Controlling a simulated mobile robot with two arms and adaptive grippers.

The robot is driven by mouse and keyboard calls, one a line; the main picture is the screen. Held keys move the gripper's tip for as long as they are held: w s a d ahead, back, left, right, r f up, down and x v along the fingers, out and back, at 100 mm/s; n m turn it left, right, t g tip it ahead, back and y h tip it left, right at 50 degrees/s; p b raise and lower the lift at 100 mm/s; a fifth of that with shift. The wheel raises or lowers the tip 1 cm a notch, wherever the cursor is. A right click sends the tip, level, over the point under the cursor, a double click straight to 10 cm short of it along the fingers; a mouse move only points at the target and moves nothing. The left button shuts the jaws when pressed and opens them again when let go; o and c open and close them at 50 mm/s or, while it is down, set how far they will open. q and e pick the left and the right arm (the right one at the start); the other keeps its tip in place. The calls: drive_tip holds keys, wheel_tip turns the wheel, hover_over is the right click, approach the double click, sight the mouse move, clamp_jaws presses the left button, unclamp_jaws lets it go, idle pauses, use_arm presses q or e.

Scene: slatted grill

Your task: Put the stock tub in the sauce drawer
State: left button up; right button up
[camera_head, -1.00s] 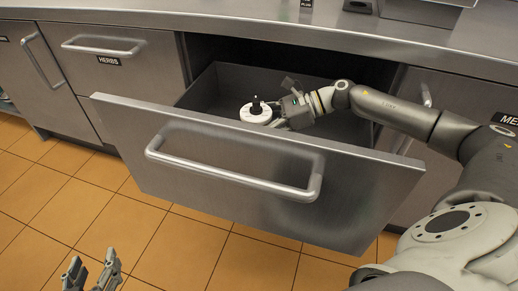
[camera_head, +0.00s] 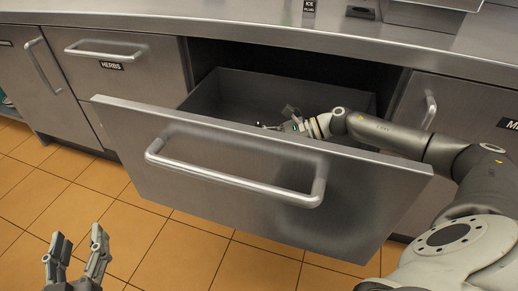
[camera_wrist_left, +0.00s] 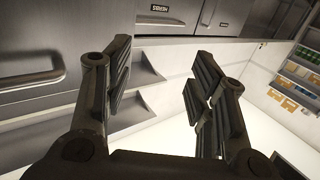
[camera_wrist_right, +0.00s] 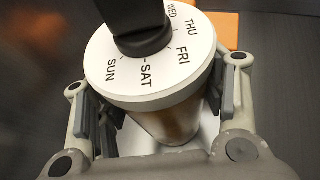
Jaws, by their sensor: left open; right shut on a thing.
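In the head view the gripper is down inside the open drawer (camera_head: 250,92). The drawer front hides the fingertips and most of the tub; only a dark bit of its top shows. My left gripper (camera_head: 78,245) is open and empty over the floor, outside the drawer. No label is readable on the open drawer.
The drawer's long bar handle (camera_head: 235,182) sticks out in front. A shut drawer marked HERBS (camera_head: 120,70) is to the left. The counter (camera_head: 230,22) overhangs the drawer's back. An orange thing (camera_wrist_right: 226,28) lies beyond the tub. The tiled floor is clear.

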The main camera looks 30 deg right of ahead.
use_arm(q)
drive_tip(key=shift+r, duration=0.2)
use_arm(e)
drive_tip(key=o, duration=1.4)
drive_tip(key=shift+f, duration=0.1)
use_arm(q)
drive_tip(key=shift+d+r, duration=0.1)
drive_tip(key=shift+r, duration=0.25)
wheel_tip(320, 180, down, 7)
drive_tip(key=s+a+g+y+p, duration=0.1)
drive_tip(key=g, duration=0.2)
drive_tip(key=shift+s+a+r+g, duration=0.15)
drive_tip(key=shift+s+a+g, duration=0.05)
drive_tip(key=shift+s+g, duration=0.1)
use_arm(e)
drive_tip(key=shift+v, duration=6.05)
drive_tip(key=shift+a, duration=0.1)
